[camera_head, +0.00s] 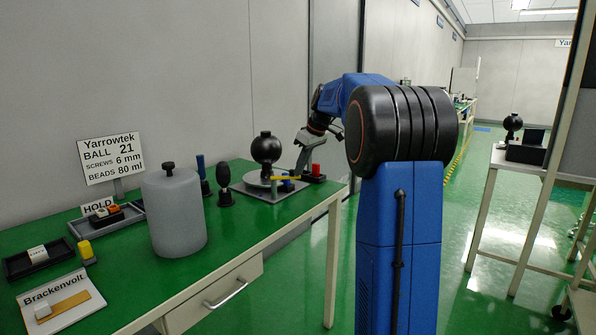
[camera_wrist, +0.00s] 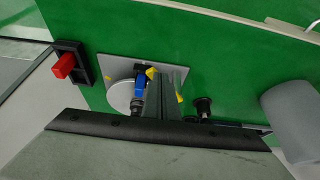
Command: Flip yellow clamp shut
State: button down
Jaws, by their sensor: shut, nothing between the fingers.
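The yellow clamp (camera_head: 287,178) is a thin yellow bar, lying roughly level on a grey base plate beside a round disc with a black ball (camera_head: 266,147) above it. In the wrist view, yellow pieces (camera_wrist: 151,73) show on both sides of my fingers, with a blue part (camera_wrist: 140,84) next to one of them; the middle is hidden. My gripper (camera_head: 300,170) is shut and empty, pointing down close to the clamp's right end in the head view. My fingers (camera_wrist: 166,75) show there too. I cannot tell whether they touch the clamp.
A red block on a black base (camera_head: 316,173) stands just right of the plate. Black knobbed posts (camera_head: 224,183) and a grey cylinder (camera_head: 174,212) stand to the left. Trays and signs fill the table's left end. The green front strip is clear.

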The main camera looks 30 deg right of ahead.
jog(key=w+n, duration=0.1)
jog(key=n, duration=0.1)
jog(key=w+d+n+g+y, duration=0.1)
jog(key=w+n, duration=0.1)
jog(key=w+d+n+y, duration=0.1)
jog(key=n, duration=0.1)
jog(key=shift+w+r, duration=0.1)
jog(key=shift+w, duration=0.15)
